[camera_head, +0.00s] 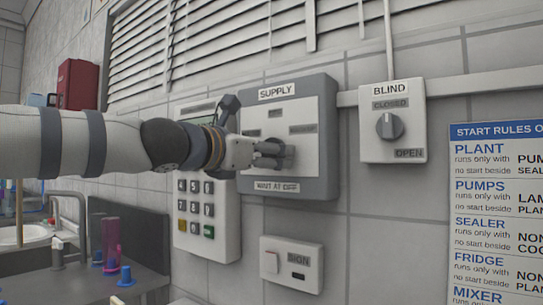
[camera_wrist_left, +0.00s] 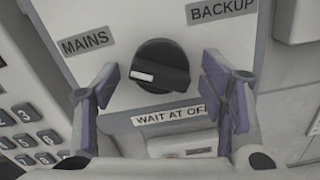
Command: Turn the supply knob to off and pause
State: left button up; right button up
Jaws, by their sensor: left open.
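The supply panel (camera_head: 318,180) is a grey-framed box on the tiled wall, marked SUPPLY above and WAIT AT OFF below. Its black round knob (camera_wrist_left: 160,62) has a white pointer mark on its left side, below the MAINS label (camera_wrist_left: 85,43). The BACKUP label (camera_wrist_left: 222,8) is at upper right. My left gripper (camera_head: 272,153) is at the panel and hides much of the knob in the head view. In the left wrist view its purple-padded fingers (camera_wrist_left: 162,88) stand open on either side of the knob, with gaps showing. My right gripper is not in view.
A keypad (camera_head: 196,215) is below left of the panel, a SIGN switch box (camera_head: 291,263) below it. A BLIND knob box (camera_head: 392,120) is to the right, and a rules poster (camera_head: 495,220) further right. A sink (camera_head: 25,236) and counter are at lower left.

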pick_arm(q)
jog(key=shift+s+a+r, duration=0.1)
jog(key=shift+s+r, duration=0.05)
jog(key=shift+s, duration=0.1)
jog(key=shift+c, duration=0.8)
jog(key=c, duration=1)
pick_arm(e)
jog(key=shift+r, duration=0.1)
pick_arm(q)
jog(key=shift+m+p, duration=0.85)
jog(key=shift+m, duration=4.95)
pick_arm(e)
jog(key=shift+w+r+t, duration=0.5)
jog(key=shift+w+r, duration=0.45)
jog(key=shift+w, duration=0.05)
pick_arm(q)
jog(key=shift+a, duration=0.1)
